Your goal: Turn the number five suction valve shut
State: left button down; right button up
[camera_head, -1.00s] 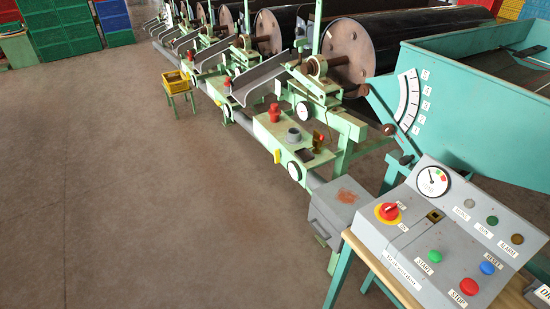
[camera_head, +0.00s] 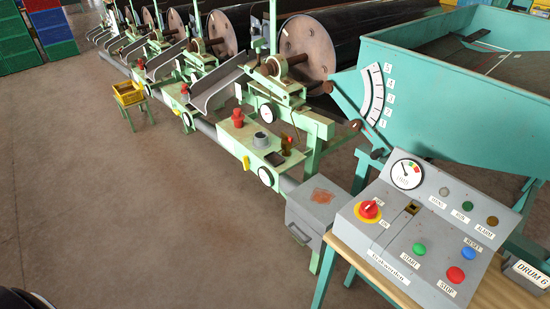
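A row of green drum stations runs from the middle toward the back left. The nearest station's green bench (camera_head: 226,129) carries a red knob-like fitting (camera_head: 237,118), a grey round cup-like fitting (camera_head: 261,139) and a small brown-red fitting (camera_head: 286,145). A yellow lever-like piece (camera_head: 246,163) is on its front edge. A grey pipe (camera_head: 206,129) runs low along the stations. No readable number five marks a suction valve, so I cannot tell which one it is. Neither gripper can be made out.
A grey control box (camera_head: 415,232) with buttons stands on a wooden table (camera_head: 341,247) at the lower right, beside a "DRUM 6" sign (camera_head: 529,274). A teal hopper (camera_head: 440,95) is behind. The left floor is clear.

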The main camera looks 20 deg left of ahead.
aim_at(246, 162)
jog(key=i+j+z, duration=0.1)
jog(key=j+z, duration=0.35)
jog(key=j, duration=0.85)
jog(key=k+j+z, duration=0.1)
jog(key=j+z, duration=0.35)
jog(key=j, duration=0.8)
